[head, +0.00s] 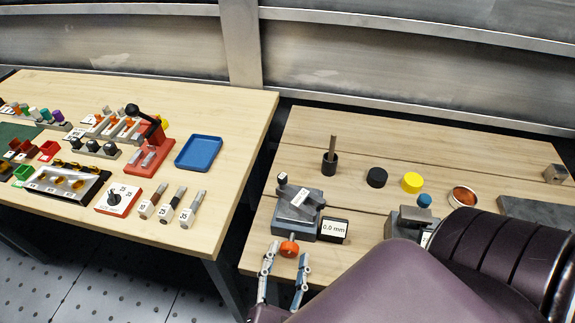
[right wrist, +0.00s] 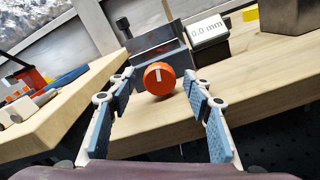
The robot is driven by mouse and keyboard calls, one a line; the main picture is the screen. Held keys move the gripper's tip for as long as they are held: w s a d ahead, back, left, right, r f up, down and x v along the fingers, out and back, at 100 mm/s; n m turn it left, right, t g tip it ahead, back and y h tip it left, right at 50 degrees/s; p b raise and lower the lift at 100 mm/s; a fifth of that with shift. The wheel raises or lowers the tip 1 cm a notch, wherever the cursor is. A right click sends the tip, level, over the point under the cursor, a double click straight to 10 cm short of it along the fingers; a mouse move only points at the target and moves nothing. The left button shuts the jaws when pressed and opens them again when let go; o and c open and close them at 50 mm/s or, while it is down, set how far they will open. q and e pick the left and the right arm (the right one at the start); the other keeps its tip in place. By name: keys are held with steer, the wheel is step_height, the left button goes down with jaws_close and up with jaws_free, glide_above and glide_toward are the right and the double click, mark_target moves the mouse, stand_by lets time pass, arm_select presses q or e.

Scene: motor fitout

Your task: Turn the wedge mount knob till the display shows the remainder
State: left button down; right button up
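The wedge mount (head: 299,207) is a grey block on the right wooden table, with an orange knob (head: 289,248) on its near face. The knob also shows in the right wrist view (right wrist: 159,78) with a pale upright mark. The display (head: 333,229) beside the mount reads 0.0 mm. My right gripper (head: 286,262) is open, its two fingers apart just in front of the knob. In the right wrist view the knob appears between and beyond the fingertips (right wrist: 160,82), and no contact shows. My left gripper is not in view.
A second grey fixture with a blue knob (head: 424,200) stands to the right, near my arm. A black cylinder (head: 376,177), a yellow cylinder (head: 412,182) and a post in a black holder (head: 330,162) are behind. The left table (head: 235,150) holds a blue tray (head: 198,153) and several parts; a gap separates the tables.

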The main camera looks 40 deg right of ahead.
steer(key=shift+r, duration=0.2)
step_height(320, 180, up, 10)
steer(key=shift+f, duration=0.2)
stand_by(0.3)
